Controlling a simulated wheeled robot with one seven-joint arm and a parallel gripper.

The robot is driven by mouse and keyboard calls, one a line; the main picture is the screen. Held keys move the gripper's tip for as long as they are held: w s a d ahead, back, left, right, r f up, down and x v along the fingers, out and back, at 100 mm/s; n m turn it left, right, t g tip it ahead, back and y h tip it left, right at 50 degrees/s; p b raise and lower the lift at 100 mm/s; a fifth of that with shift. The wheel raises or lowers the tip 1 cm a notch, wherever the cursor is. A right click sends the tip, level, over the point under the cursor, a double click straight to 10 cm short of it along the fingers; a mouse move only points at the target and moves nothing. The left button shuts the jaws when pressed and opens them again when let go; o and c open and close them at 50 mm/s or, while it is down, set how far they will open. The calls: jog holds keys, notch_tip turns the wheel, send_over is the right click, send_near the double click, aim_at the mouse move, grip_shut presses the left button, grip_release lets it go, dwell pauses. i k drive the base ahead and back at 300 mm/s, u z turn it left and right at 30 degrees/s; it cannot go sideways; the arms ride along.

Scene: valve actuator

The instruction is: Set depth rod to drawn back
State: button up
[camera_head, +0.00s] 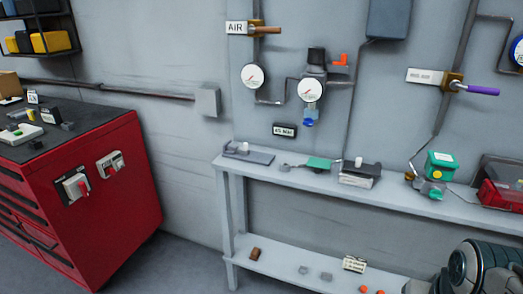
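I cannot make out a depth rod for certain. A flat grey device with a small white upright knob (248,153) lies at the left end of the grey shelf (410,205). To its right is a small green piece (319,164) with a thin grey part beside it. Further right is a dark block with a white upright post (360,173), set on pale layers. Which of these carries the rod is too small to tell. My gripper is not in view; only a dark, rounded part of my arm shows at the lower right.
A red tool cabinet (105,195) stands at the left. Gauges (310,90), pipes and a purple-handled valve (480,90) are on the wall. A green-topped unit (440,166) and a red case (500,195) crowd the shelf's right. Small parts lie on the lower shelf (285,267).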

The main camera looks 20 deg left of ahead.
aim_at(244, 151)
jog(key=k, duration=0.55)
jog(key=u, duration=0.6)
jog(key=i, duration=1.4)
jog(key=z, duration=0.45)
